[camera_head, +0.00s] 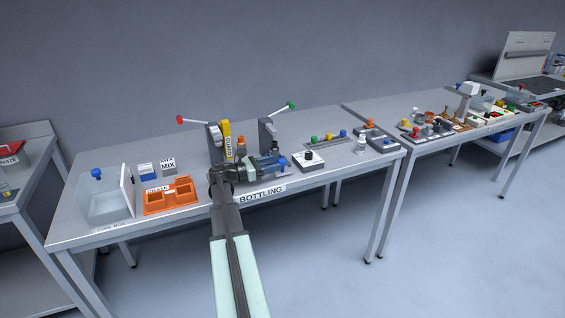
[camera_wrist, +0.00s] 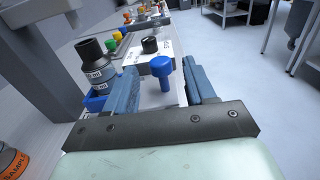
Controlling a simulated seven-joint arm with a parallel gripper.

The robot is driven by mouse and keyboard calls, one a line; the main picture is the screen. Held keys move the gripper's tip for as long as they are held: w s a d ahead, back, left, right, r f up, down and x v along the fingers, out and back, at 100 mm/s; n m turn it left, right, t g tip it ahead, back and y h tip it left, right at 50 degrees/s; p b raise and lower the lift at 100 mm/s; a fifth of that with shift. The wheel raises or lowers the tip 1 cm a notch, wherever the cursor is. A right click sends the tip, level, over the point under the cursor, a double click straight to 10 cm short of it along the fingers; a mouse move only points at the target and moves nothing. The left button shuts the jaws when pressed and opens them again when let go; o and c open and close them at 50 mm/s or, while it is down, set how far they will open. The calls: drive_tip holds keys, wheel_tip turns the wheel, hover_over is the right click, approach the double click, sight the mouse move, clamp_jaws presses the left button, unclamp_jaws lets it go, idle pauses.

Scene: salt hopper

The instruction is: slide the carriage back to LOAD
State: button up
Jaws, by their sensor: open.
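My gripper (camera_wrist: 160,82) is open in the wrist view, its two blue fingers apart. A blue knob on a stem (camera_wrist: 161,68) stands between the fingers, with a gap visible on the right side. The blue carriage (camera_wrist: 95,101) shows to the left of the left finger and carries a grey jar with a black cap (camera_wrist: 93,62). In the head view my gripper (camera_head: 262,167) is over the front of the bottling table, and the blue knob (camera_head: 282,162) shows at its right end. My gripper hides most of the carriage and its track there. I cannot read a LOAD mark.
A white box with a black knob (camera_head: 309,158) stands just right of the blue knob. Two grey posts with red and green levers (camera_head: 265,133) rise behind my gripper. An orange tray (camera_head: 172,197) lies left. The table's front edge (camera_head: 330,179) is close.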

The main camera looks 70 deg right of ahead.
sight(282, 161)
drive_tip(key=shift+x, duration=2.35)
clamp_jaws()
